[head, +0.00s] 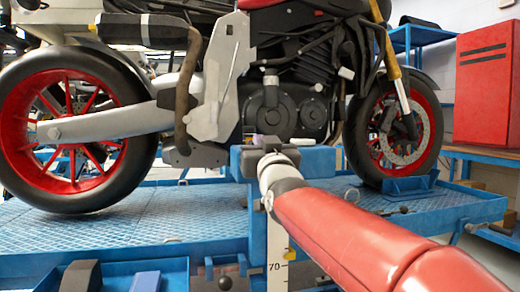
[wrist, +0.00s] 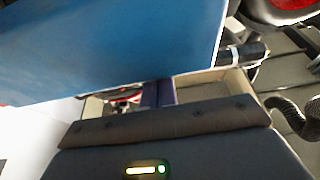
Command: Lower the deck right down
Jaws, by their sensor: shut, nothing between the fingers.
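The blue lift deck (head: 185,215) stands raised, with a motorcycle (head: 290,105) upright on it. A pale scale strip (head: 277,245) on the front of the lift shows the number 70. In the head view my arm hides the fingertips and part of the deck edge.
The front wheel (head: 395,130) sits in a blue chock (head: 408,184). A red cabinet (head: 482,80) stands on a bench at right. Dark and blue items (head: 146,281) lie in a blue tray at the lower left. A ribbed hose (wrist: 290,115) shows at right in the wrist view.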

